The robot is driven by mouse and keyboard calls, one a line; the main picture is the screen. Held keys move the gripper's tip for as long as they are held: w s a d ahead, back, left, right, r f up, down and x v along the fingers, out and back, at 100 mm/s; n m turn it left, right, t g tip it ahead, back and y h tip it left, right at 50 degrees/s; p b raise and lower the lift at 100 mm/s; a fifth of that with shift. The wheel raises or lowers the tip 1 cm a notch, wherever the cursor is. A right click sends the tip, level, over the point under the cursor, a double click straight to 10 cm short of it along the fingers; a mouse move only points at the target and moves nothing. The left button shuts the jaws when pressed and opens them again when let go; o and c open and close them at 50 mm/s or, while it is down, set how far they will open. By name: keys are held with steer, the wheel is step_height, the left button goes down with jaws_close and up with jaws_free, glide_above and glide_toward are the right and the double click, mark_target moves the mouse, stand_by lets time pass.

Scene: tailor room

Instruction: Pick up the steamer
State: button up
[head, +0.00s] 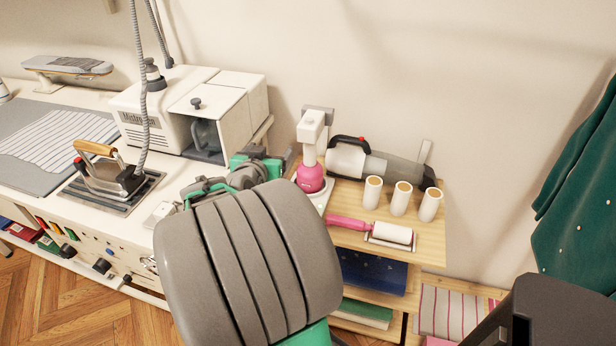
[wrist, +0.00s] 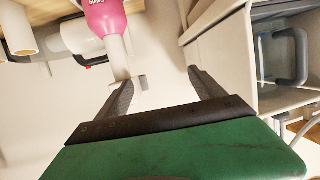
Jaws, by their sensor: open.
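The steamer (head: 311,172) stands upright on the wooden shelf in the head view, with a pink body, white neck and white head. In the wrist view the steamer (wrist: 106,18) hangs from the top edge, picture inverted, its white head close to the left finger. My gripper (wrist: 163,88) is open, with nothing held between its two dark fingers. The steamer's head appears near the left fingertip; I cannot tell whether they touch.
A grey-white appliance (head: 350,160) lies behind the steamer. Several white rolls (head: 402,198) and a pink-handled lint roller (head: 391,233) share the shelf (head: 432,243). A white boxy machine (head: 228,107) stands left, also close on the wrist view's right. An iron (head: 108,178) rests further left.

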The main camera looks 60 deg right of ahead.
mark_target(310, 136)
steer(key=s+d+h, duration=0.1)
steer(key=s+d, duration=0.1)
steer(key=s+d+r+m+g+h, duration=0.1)
steer(key=s+d, duration=0.1)
steer(key=s+d+h+b, duration=0.1)
steer(key=s+d, duration=0.2)
steer(key=shift+s+r+h, duration=0.1)
steer(key=shift+r+h, duration=0.05)
steer(key=shift+h, duration=0.25)
steer(key=d, duration=0.2)
steer(key=w+d+p, duration=0.1)
steer(key=d, duration=0.1)
steer(key=w+d, duration=0.1)
steer(key=d, duration=0.1)
steer(key=shift+d+r, duration=0.1)
steer(key=shift+d, duration=0.3)
steer(key=shift+c, duration=0.5)
jaws_close()
steer(key=shift+w+r, duration=0.1)
steer(key=shift+r, duration=0.1)
